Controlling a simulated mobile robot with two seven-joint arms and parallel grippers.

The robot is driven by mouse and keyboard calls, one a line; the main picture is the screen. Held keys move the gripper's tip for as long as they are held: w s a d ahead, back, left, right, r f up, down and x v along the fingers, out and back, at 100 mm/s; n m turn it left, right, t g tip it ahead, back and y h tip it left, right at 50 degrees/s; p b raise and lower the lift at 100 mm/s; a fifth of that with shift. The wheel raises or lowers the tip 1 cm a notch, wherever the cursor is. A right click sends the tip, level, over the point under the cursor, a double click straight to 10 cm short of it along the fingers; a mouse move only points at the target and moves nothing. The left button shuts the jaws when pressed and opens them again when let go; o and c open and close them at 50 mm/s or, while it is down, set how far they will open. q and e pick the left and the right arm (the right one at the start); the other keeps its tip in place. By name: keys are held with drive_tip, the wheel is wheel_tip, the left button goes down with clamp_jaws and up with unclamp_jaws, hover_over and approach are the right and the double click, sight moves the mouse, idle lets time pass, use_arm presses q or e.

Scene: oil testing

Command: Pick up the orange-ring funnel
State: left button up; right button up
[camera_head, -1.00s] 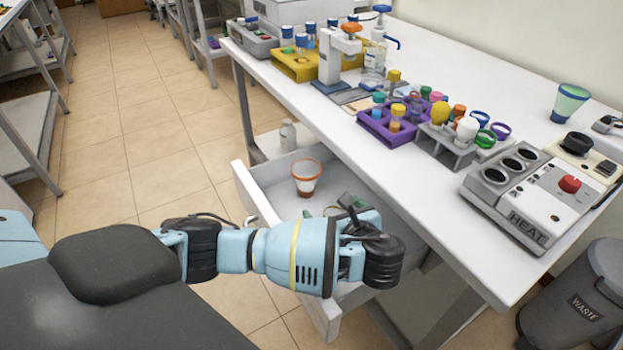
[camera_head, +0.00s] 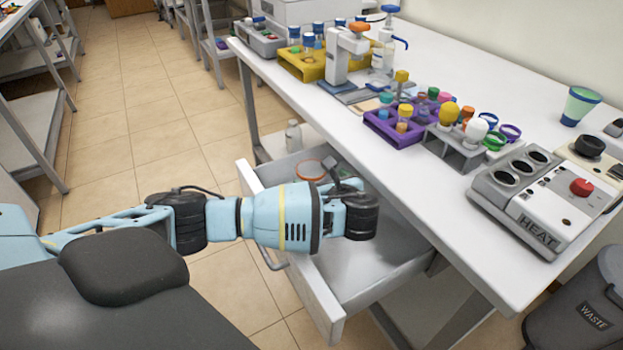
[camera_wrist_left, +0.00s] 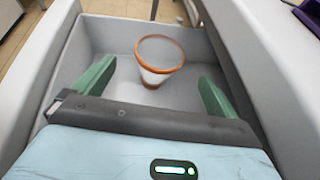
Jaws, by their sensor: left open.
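The orange-ring funnel (camera_head: 310,169) is in the open drawer under the bench. In the head view only its orange rim and a little below it show; my arm hides the rest. In the left wrist view the funnel (camera_wrist_left: 158,60) shows a whitish body, wide rim up, narrow end low. My left gripper (camera_wrist_left: 158,72) is open. Its two green fingers stand to the left and right of the funnel in that picture, with gaps and no visible contact. In the head view the left gripper (camera_head: 335,165) is mostly hidden behind its wrist. My right gripper is not in view.
The drawer (camera_head: 325,300) has raised walls around the funnel; its near part looks clear. The bench top (camera_head: 410,185) overhangs one side. On it stand a purple rack (camera_head: 385,130), a grey rack (camera_head: 450,150) and a heater (camera_head: 535,200). A white bottle (camera_head: 293,135) stands behind the drawer.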

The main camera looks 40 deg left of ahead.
sight(310, 167)
use_arm(q)
drive_tip(key=x, duration=0.2)
drive_tip(key=b+x, duration=0.1)
drive_tip(key=x, duration=0.4)
drive_tip(key=shift+a+r, duration=0.15)
drive_tip(key=shift+r, duration=0.15)
drive_tip(key=c, duration=1.1)
drive_tip(key=shift+r, duration=0.15)
